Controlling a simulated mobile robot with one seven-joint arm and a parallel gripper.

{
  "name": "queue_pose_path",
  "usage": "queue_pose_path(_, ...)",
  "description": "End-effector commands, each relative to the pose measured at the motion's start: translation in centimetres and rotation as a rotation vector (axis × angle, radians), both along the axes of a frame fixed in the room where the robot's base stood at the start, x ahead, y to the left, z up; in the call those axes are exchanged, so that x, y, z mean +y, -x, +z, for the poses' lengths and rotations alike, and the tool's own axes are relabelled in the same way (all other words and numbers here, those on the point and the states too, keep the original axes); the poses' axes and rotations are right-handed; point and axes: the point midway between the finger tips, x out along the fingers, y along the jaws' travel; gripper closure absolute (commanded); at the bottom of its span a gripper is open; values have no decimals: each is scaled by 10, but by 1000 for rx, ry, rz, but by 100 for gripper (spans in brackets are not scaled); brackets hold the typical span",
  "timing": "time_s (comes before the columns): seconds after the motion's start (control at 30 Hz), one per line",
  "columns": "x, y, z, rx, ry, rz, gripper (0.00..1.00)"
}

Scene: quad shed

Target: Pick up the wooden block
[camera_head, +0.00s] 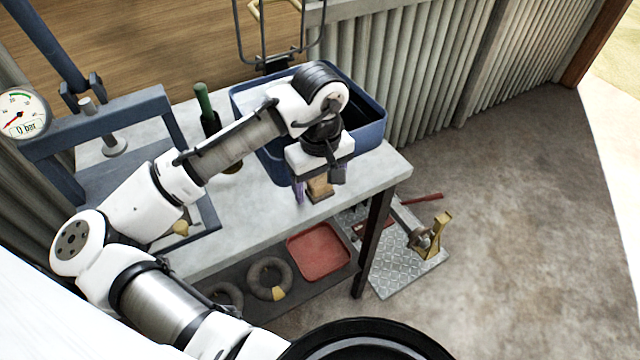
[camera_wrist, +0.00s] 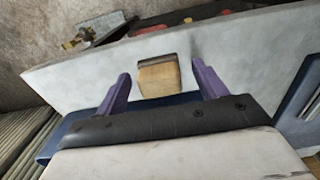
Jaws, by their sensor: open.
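The wooden block (camera_head: 319,188) stands on the pale bench top (camera_head: 250,215) near its front edge, just in front of the blue bin. In the wrist view the wooden block (camera_wrist: 158,77) shows a light wood face with a darker strip along its far edge. My gripper (camera_wrist: 160,85) is open, its two purple fingers spread to either side of the block with gaps between. In the head view my gripper (camera_head: 312,185) is above and at the block; the right finger is mostly hidden there.
A blue bin (camera_head: 376,125) is right behind the block. A green-necked bottle (camera_head: 206,110) and a blue press frame (camera_head: 95,130) stand to the left. A red tray (camera_head: 318,252) lies on the lower shelf. A metal plate (camera_head: 405,262) with tools is on the floor at right.

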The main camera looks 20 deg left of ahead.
Motion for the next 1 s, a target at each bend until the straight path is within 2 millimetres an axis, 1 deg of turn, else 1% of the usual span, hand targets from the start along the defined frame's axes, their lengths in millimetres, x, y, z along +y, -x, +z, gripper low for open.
queue_pose_path(0.1, 0, 0, -4, -1, -1, -1, 29)
queue_pose_path(0.27, 0, 0, -4, -1, -1, -1, 29)
queue_pose_path(0.63, 0, 0, -4, -1, 0, 0, 77)
queue_pose_path(0.87, 0, 0, -3, -1, 0, 0, 78)
queue_pose_path(1.0, 0, -1, 3, -1, 0, 0, 78)
